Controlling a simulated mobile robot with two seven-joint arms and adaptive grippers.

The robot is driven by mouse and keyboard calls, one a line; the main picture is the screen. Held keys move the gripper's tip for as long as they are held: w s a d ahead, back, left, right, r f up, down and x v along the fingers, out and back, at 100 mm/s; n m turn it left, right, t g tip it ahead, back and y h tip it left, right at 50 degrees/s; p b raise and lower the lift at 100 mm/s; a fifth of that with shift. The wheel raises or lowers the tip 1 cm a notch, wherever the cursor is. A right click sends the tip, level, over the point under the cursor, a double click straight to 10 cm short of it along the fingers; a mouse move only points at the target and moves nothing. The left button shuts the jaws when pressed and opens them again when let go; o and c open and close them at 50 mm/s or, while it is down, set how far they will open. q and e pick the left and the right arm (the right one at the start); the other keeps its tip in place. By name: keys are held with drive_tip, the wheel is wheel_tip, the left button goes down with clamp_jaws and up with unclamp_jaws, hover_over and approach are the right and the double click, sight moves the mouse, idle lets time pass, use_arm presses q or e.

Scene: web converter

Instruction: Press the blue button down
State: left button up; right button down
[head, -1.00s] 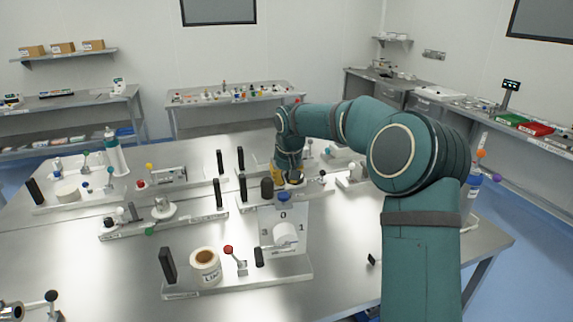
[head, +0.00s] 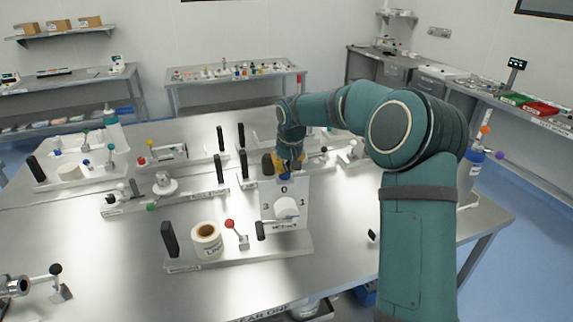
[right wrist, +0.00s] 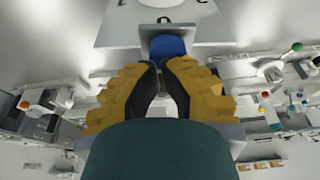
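The blue button (head: 285,177) sits at the top of an upright pale panel (head: 272,207) marked 0, 3 and 1, with a white knob (head: 286,208) on its front. My right gripper (head: 287,167), with yellow fingers, points down just above and behind the button. In the right wrist view, the blue button (right wrist: 167,46) lies just beyond the fingertips (right wrist: 159,66). The fingertips are close together with nothing visible held between them. I cannot tell whether they touch the button. My left gripper is not in view.
The panel's base plate (head: 240,252) also carries a label roll (head: 206,240), a red-knobbed lever (head: 230,224) and a black upright handle (head: 170,239). Other fixtures with handles stand behind and left on the steel table (head: 110,270). The table's front is mostly bare.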

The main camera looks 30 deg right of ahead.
wheel_tip(320, 180, up, 5)
drive_tip(key=p, duration=0.3)
drive_tip(key=shift+f, duration=0.2)
drive_tip(key=v, duration=0.9)
drive_tip(key=shift+s+r, duration=0.15)
drive_tip(key=shift+r, duration=0.1)
drive_tip(key=shift+f, duration=0.1)
